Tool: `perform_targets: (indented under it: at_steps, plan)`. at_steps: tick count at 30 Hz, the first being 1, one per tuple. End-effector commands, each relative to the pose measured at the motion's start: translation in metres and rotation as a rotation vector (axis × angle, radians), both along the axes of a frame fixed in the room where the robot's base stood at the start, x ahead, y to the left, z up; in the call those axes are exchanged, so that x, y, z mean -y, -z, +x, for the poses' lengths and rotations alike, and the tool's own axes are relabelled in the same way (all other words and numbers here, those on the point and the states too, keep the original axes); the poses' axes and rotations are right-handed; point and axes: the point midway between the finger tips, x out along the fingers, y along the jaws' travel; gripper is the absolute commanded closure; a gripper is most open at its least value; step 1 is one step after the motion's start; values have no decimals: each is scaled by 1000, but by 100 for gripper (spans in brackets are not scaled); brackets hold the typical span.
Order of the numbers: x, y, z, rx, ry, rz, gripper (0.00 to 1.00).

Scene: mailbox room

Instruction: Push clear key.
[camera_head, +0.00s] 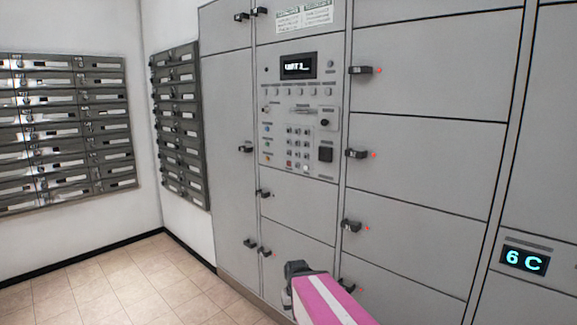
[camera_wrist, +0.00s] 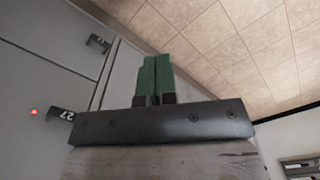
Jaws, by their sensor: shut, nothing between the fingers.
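The control panel (camera_head: 299,110) is on the grey locker wall in the head view. Its lit display (camera_head: 298,66) seems to read "UNIT 1_". A keypad (camera_head: 298,146) of small keys is below, with a reddish key and a pale key in its bottom row. The key labels are too small to read, so I cannot tell which is the clear key. My gripper shows in the head view (camera_head: 297,270) below and apart from the panel, near the lower lockers. In the wrist view its green fingers (camera_wrist: 155,76) are together, with nothing between them.
Locker handles with red lights, such as this one (camera_head: 357,154), stick out right of the panel. Dark mailboxes (camera_head: 62,130) hang on the left wall. The tiled floor (camera_head: 110,285) is clear at lower left. A locker handle marked 27 (camera_wrist: 60,114) is near the gripper in the wrist view.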

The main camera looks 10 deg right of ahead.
Motion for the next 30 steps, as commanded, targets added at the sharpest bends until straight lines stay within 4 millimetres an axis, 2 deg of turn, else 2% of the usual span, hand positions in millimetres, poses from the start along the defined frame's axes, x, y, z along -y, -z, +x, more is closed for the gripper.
perform_targets:
  at_steps: [5,8,11,14,17,21,26,30]
  plan:
    - [-2,-1,5,16,-10,6,100]
    - [-8,-7,25,84,-49,30,100]
    - [-21,-22,64,223,-123,68,100]
    - [-37,-48,112,415,-215,99,100]
    - [-52,-83,160,621,-298,106,100]
    - [-68,-142,218,905,-380,70,100]
    - [-76,-221,273,1218,-422,-41,100]
    - [-74,-296,309,1464,-400,-195,100]
